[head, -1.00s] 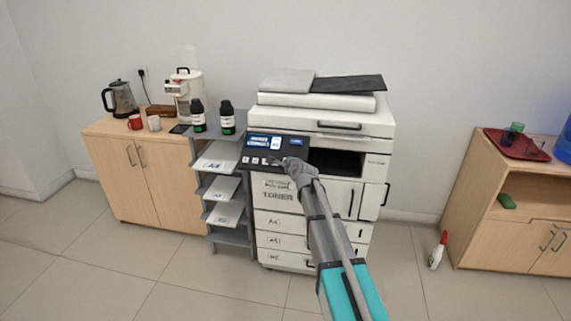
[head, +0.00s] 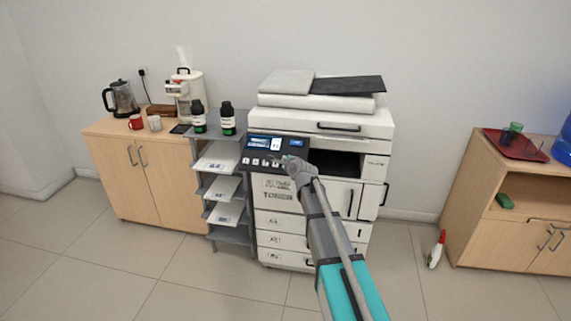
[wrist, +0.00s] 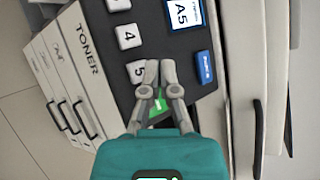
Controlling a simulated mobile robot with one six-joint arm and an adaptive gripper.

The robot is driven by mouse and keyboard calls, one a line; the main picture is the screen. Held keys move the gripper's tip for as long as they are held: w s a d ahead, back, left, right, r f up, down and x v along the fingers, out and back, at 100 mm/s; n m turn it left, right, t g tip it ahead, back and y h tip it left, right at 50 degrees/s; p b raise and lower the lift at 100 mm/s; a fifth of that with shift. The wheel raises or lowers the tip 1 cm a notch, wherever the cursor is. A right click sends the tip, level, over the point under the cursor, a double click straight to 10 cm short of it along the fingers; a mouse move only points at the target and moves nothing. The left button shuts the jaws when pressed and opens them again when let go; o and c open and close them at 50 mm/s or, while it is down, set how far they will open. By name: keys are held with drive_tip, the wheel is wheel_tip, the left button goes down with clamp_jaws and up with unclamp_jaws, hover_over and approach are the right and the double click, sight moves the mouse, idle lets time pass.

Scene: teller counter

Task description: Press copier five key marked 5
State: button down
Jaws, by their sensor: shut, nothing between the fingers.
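The copier (head: 325,119) stands against the wall, with a dark control panel (head: 262,152) at its front left. In the wrist view, the white key marked 5 (wrist: 136,74) is partly covered by my gripper's left finger. The key marked 4 (wrist: 128,36) is beside it, fully visible. My gripper (wrist: 155,64) is shut and empty, with its fingertips over or just beside the 5 key's edge. I cannot tell whether they touch it. In the head view my gripper (head: 287,162) is at the panel's right end.
A green key (wrist: 158,109) shows below my fingers and a blue key (wrist: 205,67) to their right. The panel's display (wrist: 183,14) reads A5. A grey paper rack (head: 230,236) with two dark bottles (head: 228,120) stands left of the copier.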

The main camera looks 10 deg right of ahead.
drive_tip(key=r+p, duration=0.1)
drive_tip(key=s+r, duration=0.1)
drive_tip(key=r+p, duration=0.1)
drive_tip(key=shift+s+a+p, duration=0.3)
drive_tip(key=shift+s, duration=0.1)
idle(0.5)
drive_tip(key=s+d+f+n+g+h+p, duration=0.1)
drive_tip(key=s+n+g, duration=0.3)
drive_tip(key=s, duration=0.8)
drive_tip(key=s+d+f+n+g+h+p, duration=0.1)
drive_tip(key=s+f+n+g, duration=0.3)
drive_tip(key=s+n, duration=0.5)
drive_tip(key=s+d+f+n+g+h+p, duration=0.1)
drive_tip(key=s+n+g, duration=0.5)
drive_tip(key=s, duration=0.9)
wheel_tip(320, 180, down, 2)
drive_tip(key=d+n+p, duration=0.1)
drive_tip(key=d, duration=0.1)
drive_tip(key=shift+s+d+p, duration=0.3)
drive_tip(key=shift+s, duration=0.05)
